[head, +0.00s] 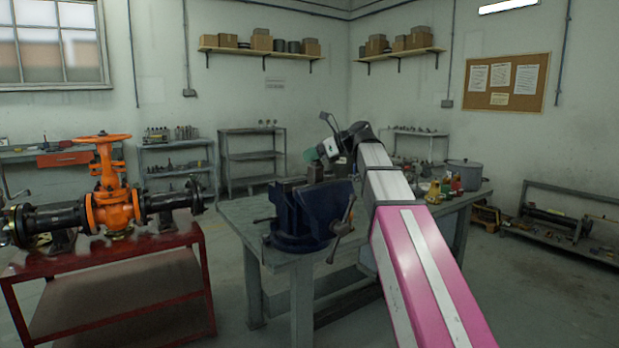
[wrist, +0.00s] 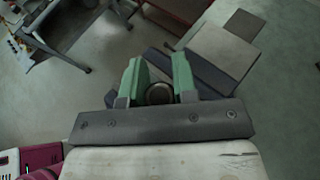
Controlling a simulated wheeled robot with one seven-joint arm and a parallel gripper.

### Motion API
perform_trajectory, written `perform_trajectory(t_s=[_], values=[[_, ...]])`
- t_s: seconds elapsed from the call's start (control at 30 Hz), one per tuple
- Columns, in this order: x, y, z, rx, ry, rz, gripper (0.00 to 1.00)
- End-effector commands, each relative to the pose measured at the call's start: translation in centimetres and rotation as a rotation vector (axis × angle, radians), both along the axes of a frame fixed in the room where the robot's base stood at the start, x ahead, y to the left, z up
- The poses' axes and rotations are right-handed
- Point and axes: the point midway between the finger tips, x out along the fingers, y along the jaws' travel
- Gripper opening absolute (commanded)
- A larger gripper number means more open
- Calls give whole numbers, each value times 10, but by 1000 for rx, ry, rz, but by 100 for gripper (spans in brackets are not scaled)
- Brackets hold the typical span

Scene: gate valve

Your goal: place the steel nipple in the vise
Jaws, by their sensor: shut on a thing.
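The steel nipple (wrist: 159,93) shows in the wrist view as a round metal end between the green fingers of my gripper (wrist: 157,72), which is shut on it. Most of its length is hidden. In the head view my gripper (head: 313,154) is above the blue vise (head: 312,212), near its jaws and apart from them as far as I can tell. The nipple is too small to make out there. The vise stands on the grey workbench (head: 236,212). In the wrist view dark blue parts of it (wrist: 205,72) lie beyond the fingers, partly covered.
A pot (head: 464,174) and several small containers stand on the bench to the right, behind my arm. An orange gate valve (head: 113,205) sits on a red cart (head: 110,265) at left. Open floor lies between cart and bench. Shelving (head: 252,155) stands against the back wall.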

Motion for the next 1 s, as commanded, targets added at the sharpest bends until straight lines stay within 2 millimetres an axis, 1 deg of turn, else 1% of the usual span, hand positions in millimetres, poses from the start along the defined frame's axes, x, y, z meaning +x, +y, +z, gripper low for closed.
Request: perform_trajectory(t_s=[0.03, 0.1, 0.27, 0.5, 0.93, 0.97, 1.0], values=[[-1, 0, -9, 1, 2, 0, 0], [-1, 0, -16, 1, 1, 1, 0], [0, 0, -26, 1, 0, 1, 0], [-1, 0, -54, 1, 1, 0, 0], [0, 0, -59, 1, 0, 0, 0], [0, 0, -59, 0, 0, 0, 36], [0, 0, -59, 0, 0, 0, 49]])
